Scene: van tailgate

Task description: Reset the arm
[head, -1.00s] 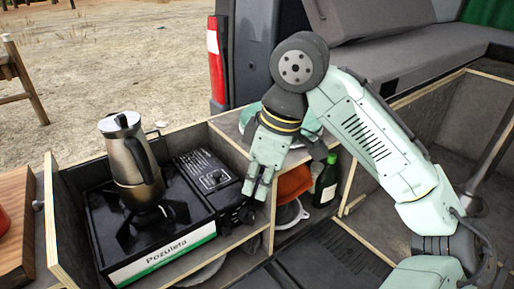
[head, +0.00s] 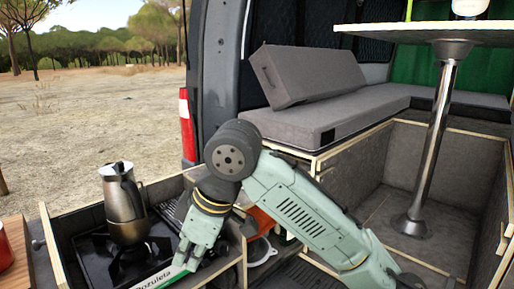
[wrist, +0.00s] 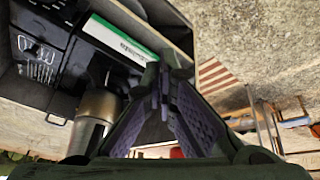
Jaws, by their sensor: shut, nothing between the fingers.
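My gripper (head: 190,258) points down beside the front right part of the camping stove, with its fingers shut and nothing between them. In the wrist view its two purple fingers (wrist: 164,76) meet at the tips. The arm is bent, its dark elbow joint raised in front of the van opening. The black stove (head: 95,262) has a white and green label strip, partly hidden by my gripper. A steel coffee pot (head: 122,205) stands upright on its burner. The pot also shows in the wrist view (wrist: 94,118), left of the fingers.
A wooden-edged drawer box (head: 57,262) surrounds the stove. A red cup (head: 4,250) stands at the left edge. Behind the arm are a grey bench cushion (head: 300,122) and a table on a steel post (head: 433,145). Orange and white items sit right of my gripper.

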